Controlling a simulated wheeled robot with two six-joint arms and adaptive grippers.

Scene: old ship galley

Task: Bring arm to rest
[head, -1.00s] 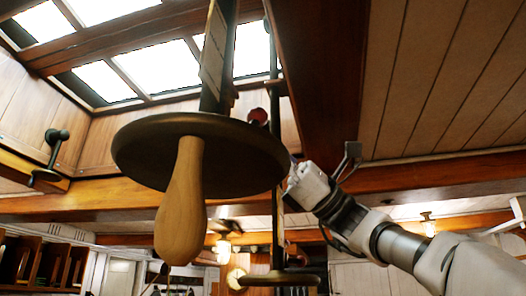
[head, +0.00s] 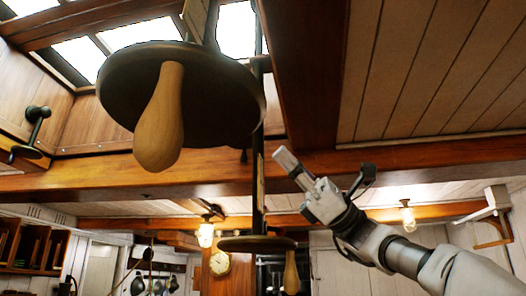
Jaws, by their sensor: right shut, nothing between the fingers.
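My right arm comes in from the lower right in the head view. Its right gripper (head: 289,165) points up and left, with the fingers together and nothing held. It is in the air below the wooden ceiling beam, and I see no contact with anything. My left gripper is not in view.
A dark round disc (head: 225,105) with a wooden handle (head: 160,120) hangs from above, left of the gripper. A smaller disc (head: 257,243) hangs lower behind. A ceiling beam (head: 420,160) crosses behind the gripper. Lamps (head: 407,216) and a clock (head: 220,262) are farther back.

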